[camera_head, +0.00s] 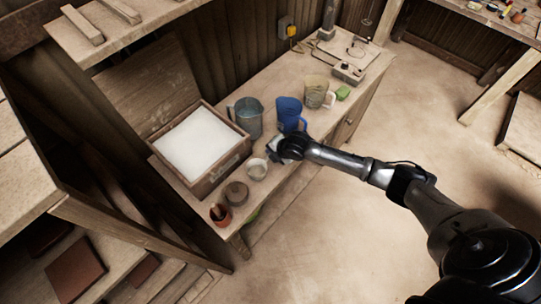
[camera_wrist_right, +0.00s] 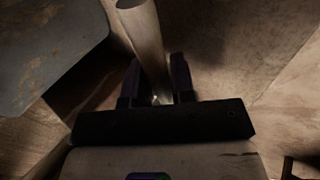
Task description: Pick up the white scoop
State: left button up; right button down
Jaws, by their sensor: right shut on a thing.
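The white scoop (camera_head: 257,169) is at the front of the workbench, right of the box of white powder. Its round cup shows in the head view, close to the left of my right gripper (camera_head: 278,150). In the right wrist view a pale, rounded handle (camera_wrist_right: 145,35) runs between the two dark fingers of my right gripper (camera_wrist_right: 157,88), which is shut on it. The handle appears to be the scoop's; the gripper hides where it joins the cup. I cannot tell whether the scoop touches the bench. My left gripper is not in view.
A wooden box (camera_head: 203,190) of white powder stands on the left of the workbench. A grey metal jug (camera_head: 248,118), a blue jug (camera_head: 289,113) and a cream jug (camera_head: 315,92) stand behind the gripper. A brown bowl (camera_head: 236,193) and a terracotta pot (camera_head: 220,215) stand in front.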

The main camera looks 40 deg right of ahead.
jog(key=r, duration=0.4)
jog(key=shift+s+d, duration=0.35)
jog(key=shift+s, duration=0.05)
jog(key=s+d+r, duration=0.5)
jog(key=s+r, duration=0.1)
jog(key=s, duration=0.3)
jog(key=shift+d+r+p, duration=0.15)
jog(key=shift+d+p, duration=0.15)
jog(key=shift+p, duration=0.1)
